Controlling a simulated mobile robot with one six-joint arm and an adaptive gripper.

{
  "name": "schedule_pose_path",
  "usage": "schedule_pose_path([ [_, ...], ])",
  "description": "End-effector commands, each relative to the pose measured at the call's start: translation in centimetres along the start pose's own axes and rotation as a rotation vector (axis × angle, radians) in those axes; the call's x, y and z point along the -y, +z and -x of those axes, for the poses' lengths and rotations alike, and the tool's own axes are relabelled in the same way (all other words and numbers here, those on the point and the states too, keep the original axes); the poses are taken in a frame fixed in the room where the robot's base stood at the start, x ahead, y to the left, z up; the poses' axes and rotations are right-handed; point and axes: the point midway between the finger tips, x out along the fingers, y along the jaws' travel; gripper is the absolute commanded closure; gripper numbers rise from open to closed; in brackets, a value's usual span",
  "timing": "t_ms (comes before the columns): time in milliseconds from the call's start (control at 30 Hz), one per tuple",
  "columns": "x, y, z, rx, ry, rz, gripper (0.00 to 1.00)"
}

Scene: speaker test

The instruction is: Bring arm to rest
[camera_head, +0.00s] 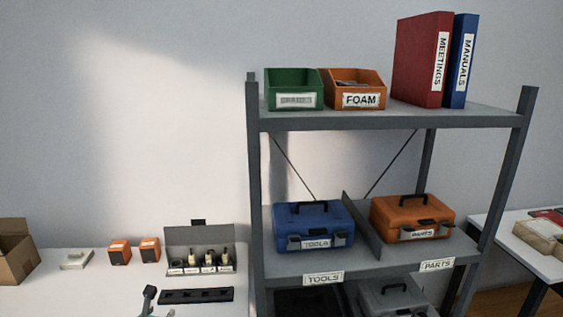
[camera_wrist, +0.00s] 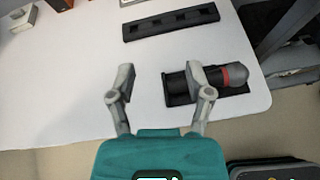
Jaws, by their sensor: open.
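In the head view only a small part of my gripper (camera_head: 149,296) shows at the bottom, in front of the black slotted strip (camera_head: 196,296). The strip also shows in the wrist view (camera_wrist: 171,22), beyond the fingers.
An open grey case (camera_head: 199,238) with several small labelled items, two orange-and-black boxes (camera_head: 120,252) and a cardboard box (camera_head: 15,258) stand along the table's back. A grey shelf (camera_head: 390,119) with bins, binders and toolboxes rises to the right. Bare tabletop lies left of the fingers.

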Motion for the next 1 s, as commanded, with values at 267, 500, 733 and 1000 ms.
schedule_pose_path([
  [267,4.7,-0.3,-2.8,-0.055,-0.096,-0.196,0.34],
  [500,11.8,-1.1,-6.2,-0.118,-0.251,-0.505,0.34],
  [733,18.9,-2.3,-8.6,-0.158,-0.422,-0.829,0.34],
  [1000,26.8,-4.1,-10.2,-0.17,-0.633,-1.206,0.34],
])
